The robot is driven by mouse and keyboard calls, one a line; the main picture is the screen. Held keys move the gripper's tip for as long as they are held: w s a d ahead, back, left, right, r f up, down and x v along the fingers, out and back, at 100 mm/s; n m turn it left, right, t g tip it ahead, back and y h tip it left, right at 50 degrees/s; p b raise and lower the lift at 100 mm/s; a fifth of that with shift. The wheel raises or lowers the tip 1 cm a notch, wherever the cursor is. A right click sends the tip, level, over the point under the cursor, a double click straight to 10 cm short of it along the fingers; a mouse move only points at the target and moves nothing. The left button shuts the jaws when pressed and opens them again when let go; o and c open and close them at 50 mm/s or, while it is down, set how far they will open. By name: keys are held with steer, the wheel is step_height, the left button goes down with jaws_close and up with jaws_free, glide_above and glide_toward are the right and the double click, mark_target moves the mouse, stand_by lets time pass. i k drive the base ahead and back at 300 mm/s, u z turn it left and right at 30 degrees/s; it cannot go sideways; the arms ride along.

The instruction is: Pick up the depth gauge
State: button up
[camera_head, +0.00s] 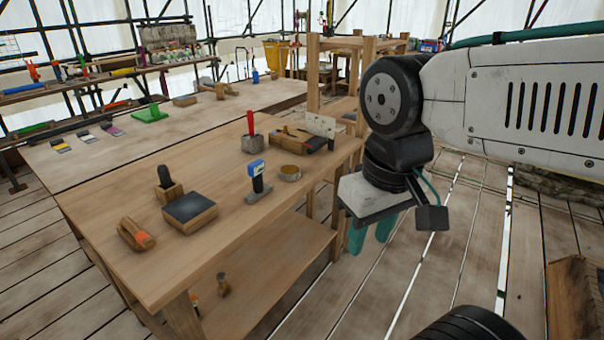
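The depth gauge (259,184) appears to be the upright tool with a blue display head, a dark stem and a flat grey base. It stands near the right edge of the wooden workbench (220,255). My gripper (371,240) hangs to the right of the bench, past its edge and over the plank floor. Its two teal fingers point down, with a gap between them and nothing seen in it. It is well apart from the gauge.
A wooden tool with an orange part (136,235) lies front left. The front bench top is clear.

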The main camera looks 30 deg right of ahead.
mark_target(255, 169)
steer(key=z, duration=0.75)
steer(key=i, duration=1.15)
steer(key=u, duration=0.5)
